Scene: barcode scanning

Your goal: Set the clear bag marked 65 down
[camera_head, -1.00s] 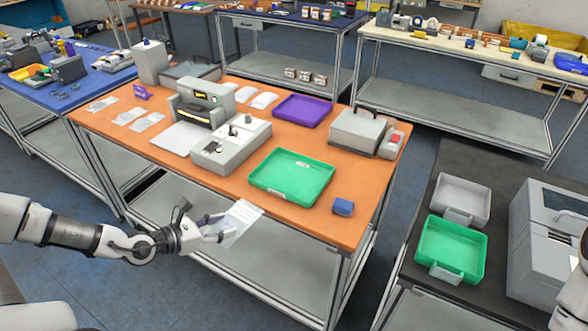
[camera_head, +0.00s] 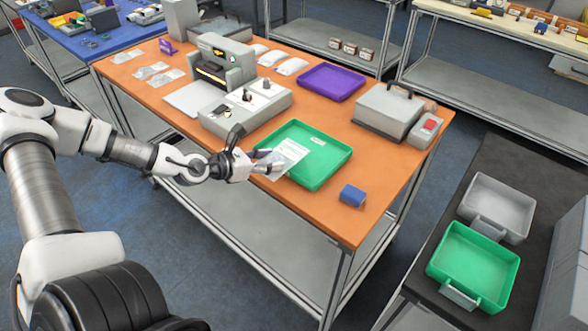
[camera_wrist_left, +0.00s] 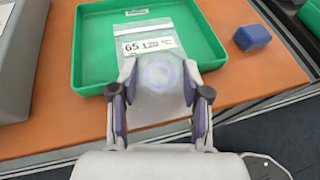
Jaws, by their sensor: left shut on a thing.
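The clear bag marked 65 (camera_wrist_left: 146,40) has a white label and shows in the left wrist view, with its far part over the green tray (camera_wrist_left: 208,50). My left gripper (camera_wrist_left: 158,85) is shut on the bag's near end. In the head view the bag (camera_head: 285,157) extends from my left gripper (camera_head: 262,163) over the near left edge of the green tray (camera_head: 325,172) on the orange table. I cannot tell whether the bag touches the tray. My right gripper is not in view.
A blue block (camera_head: 352,195) sits right of the tray; it also shows in the left wrist view (camera_wrist_left: 252,37). A grey machine (camera_head: 245,108) stands behind left, a purple tray (camera_head: 331,82) behind. A grey box (camera_head: 388,110) stands at the table's right side.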

